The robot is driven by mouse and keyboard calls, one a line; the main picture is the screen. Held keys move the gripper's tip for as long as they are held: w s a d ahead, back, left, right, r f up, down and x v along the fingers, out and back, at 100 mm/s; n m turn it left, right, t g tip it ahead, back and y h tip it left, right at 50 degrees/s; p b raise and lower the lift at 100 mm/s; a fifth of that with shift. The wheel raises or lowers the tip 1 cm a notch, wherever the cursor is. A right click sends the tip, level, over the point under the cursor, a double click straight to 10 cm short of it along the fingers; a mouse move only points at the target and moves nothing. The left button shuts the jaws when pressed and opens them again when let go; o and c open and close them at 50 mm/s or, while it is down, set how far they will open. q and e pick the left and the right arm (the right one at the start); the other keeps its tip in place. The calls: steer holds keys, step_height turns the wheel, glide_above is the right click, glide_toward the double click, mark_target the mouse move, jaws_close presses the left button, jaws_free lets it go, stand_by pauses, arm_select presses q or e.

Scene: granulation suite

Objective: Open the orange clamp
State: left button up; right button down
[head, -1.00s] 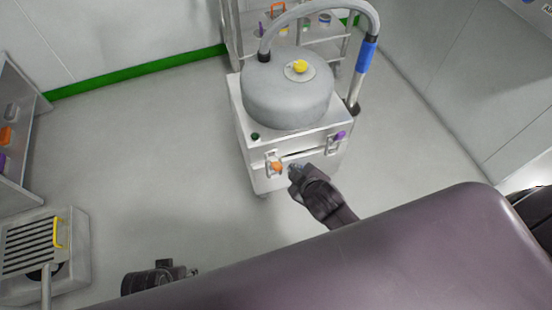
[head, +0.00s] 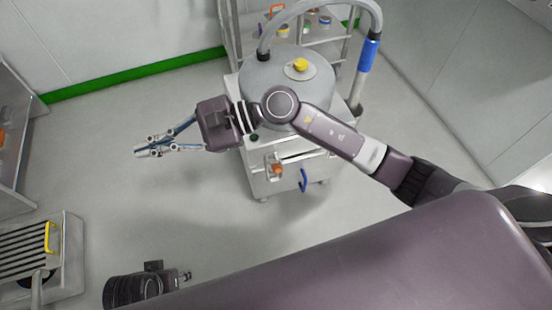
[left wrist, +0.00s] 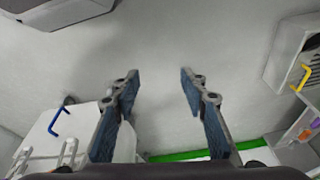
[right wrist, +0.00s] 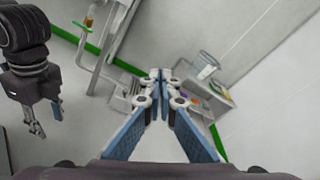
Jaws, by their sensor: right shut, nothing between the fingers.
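The orange clamp (head: 277,170) is a small latch with an orange knob on the front of the white cabinet (head: 262,188), left of its blue handle (head: 303,180). Whether it is open or shut is too small to tell. My right gripper (head: 142,151) is well left of the cabinet, over the floor, and its arm crosses in front of the cabinet's top. Its fingertips meet in the right wrist view (right wrist: 160,74), with nothing between them. My left gripper (head: 186,276) is low in the head view, apart from the clamp. Its fingers are spread and empty in the left wrist view (left wrist: 160,85).
A grey round vessel (head: 262,72) with a yellow knob (head: 300,64) and a curved hose stands on the cabinet. A shelf cart (head: 228,35) is behind it. A slatted unit with a yellow handle (head: 48,236) stands at lower left. Floor between is clear.

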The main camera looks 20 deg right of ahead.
steer(key=d+f+n+g+h, duration=0.2)
steer(key=d+f+n+h, duration=0.45)
steer(key=f, duration=0.25)
steer(key=n+t+h+b, duration=0.2)
steer(key=n+h, duration=0.4)
steer(key=h, duration=0.4)
glide_above(276, 165)
steer(key=w, duration=0.1)
step_height(276, 165, down, 5)
steer(key=f, duration=0.6)
steer(key=w+f+b, duration=0.1)
steer(key=f, duration=0.3)
steer(key=shift+f, duration=0.1)
steer(key=shift+s+f, duration=0.75)
arm_select(q)
steer(key=v, duration=0.6)
steer(key=shift+w+r, duration=0.3)
arm_select(e)
steer(key=shift+s+f, duration=0.35)
steer(key=shift+f, duration=0.05)
arm_select(q)
steer(key=shift+s+f, duration=0.1)
arm_select(e)
steer(key=shift+f, duration=0.1)
